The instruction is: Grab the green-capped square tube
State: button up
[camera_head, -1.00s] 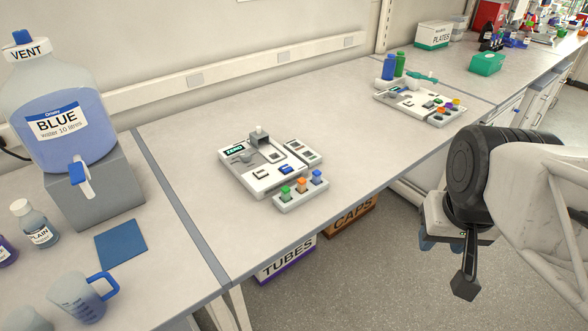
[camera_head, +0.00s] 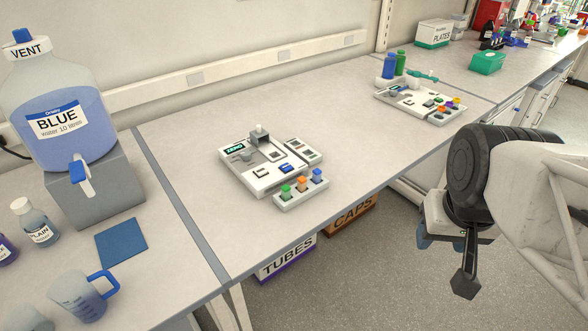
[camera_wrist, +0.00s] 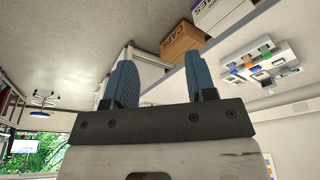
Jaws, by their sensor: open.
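The green-capped square tube (camera_head: 286,191) stands in a small white rack at the front of the bench. An orange-capped tube (camera_head: 302,183) and a blue-capped tube (camera_head: 317,175) stand beside it in the same rack (camera_head: 302,196). My gripper (camera_head: 440,238) is off the bench's front edge, to the right of the rack and well apart from it. In the wrist view, my gripper's two blue fingers (camera_wrist: 163,82) are spread with nothing between them. The rack also shows in the wrist view, at upper right, small and tilted.
A white instrument (camera_head: 262,178) labelled ZERO sits behind the rack. A second station (camera_head: 405,100) with coloured caps stands farther right. The blue jug (camera_head: 85,296) and blue mat (camera_head: 121,243) are at left. TUBES (camera_head: 286,259) and CAPS (camera_head: 351,214) boxes sit below. Bench between stations is clear.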

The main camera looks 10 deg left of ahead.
jog(key=w+a+f+n+g+h, duration=0.2)
jog(key=w+a+f+n+h, duration=0.2)
jog(key=w+a+n, duration=0.35)
jog(key=n+t+h, duration=0.5)
jog(key=n+t, duration=0.4)
jog(key=n, duration=1.1)
send_near(286, 194)
jog(key=shift+w+a+r, duration=0.2)
jog(key=shift+w+r, duration=0.2)
jog(key=shift+w+d, duration=0.1)
jog(key=shift+x, duration=1.2)
